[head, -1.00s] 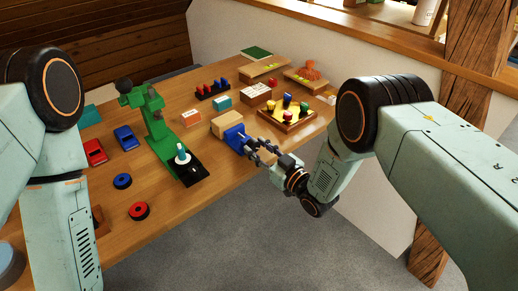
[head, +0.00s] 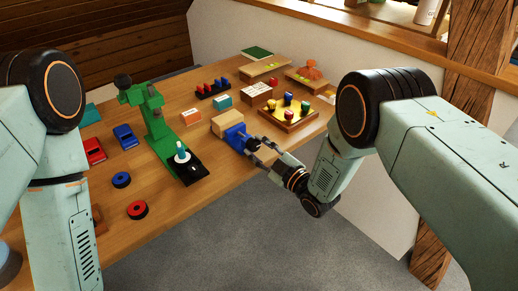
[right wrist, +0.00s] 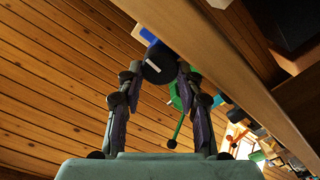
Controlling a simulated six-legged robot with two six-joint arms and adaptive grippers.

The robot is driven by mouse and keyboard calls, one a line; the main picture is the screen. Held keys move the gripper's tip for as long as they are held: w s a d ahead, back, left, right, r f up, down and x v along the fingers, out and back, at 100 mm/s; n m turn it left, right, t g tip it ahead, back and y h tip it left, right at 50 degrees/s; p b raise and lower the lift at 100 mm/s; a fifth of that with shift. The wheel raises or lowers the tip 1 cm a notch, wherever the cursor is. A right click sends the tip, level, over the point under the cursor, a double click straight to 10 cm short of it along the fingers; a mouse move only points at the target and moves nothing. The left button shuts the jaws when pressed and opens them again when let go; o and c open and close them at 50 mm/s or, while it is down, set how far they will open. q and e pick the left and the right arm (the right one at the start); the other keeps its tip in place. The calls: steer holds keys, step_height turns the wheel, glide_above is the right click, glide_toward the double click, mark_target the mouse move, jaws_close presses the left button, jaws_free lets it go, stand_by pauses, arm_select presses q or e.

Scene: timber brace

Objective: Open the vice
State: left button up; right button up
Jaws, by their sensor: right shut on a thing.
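The blue vice (head: 236,138) is at the front edge of the table, with a pale wooden block (head: 226,121) at its back. My right gripper (head: 257,150) reaches it from the right, at the vice's front end. In the right wrist view my right gripper (right wrist: 166,75) has a finger on each side of the vice's dark round knob (right wrist: 157,65), which has a pale bar across it, and is shut on it. A bit of the vice's blue body (right wrist: 148,35) shows behind the knob. The gap between block and jaw is hard to see. My left gripper is out of view.
A green press (head: 160,125) stands left of the vice. Toy cars and rings lie at the left. Open floor lies before the table edge.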

stand_by(0.4)
steer(key=o, duration=1.2)
steer(key=shift+w, duration=0.1)
steer(key=shift+c, duration=0.2)
steer(key=v, duration=1.2)
